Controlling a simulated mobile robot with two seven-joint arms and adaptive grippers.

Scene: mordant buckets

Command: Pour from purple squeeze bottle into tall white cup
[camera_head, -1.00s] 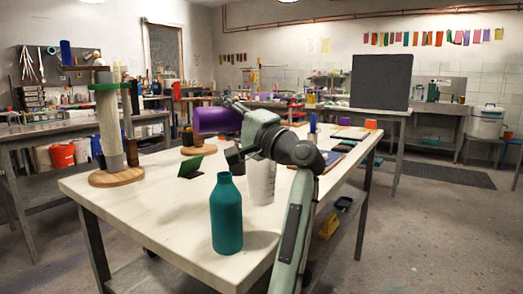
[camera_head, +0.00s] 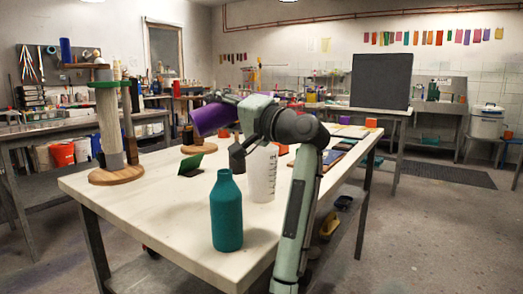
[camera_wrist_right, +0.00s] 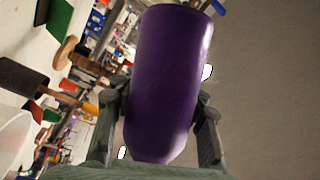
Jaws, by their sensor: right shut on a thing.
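My right gripper (camera_head: 240,105) is shut on the purple squeeze bottle (camera_head: 211,118) and holds it above the table, tilted with its left end lower. In the right wrist view, the bottle (camera_wrist_right: 168,75) lies between the two fingers (camera_wrist_right: 160,125), and its lower end narrows towards the palm. Its nozzle is hidden. The tall white cup (camera_head: 262,176) stands upright on the table, below and right of the bottle in the head view, partly behind my right arm. A pale rounded shape, probably the cup (camera_wrist_right: 12,142), shows at the wrist view's left edge. My left gripper is out of view.
A teal bottle (camera_head: 227,212) stands in front of the cup on the white table (camera_head: 140,215). The table's front left is clear.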

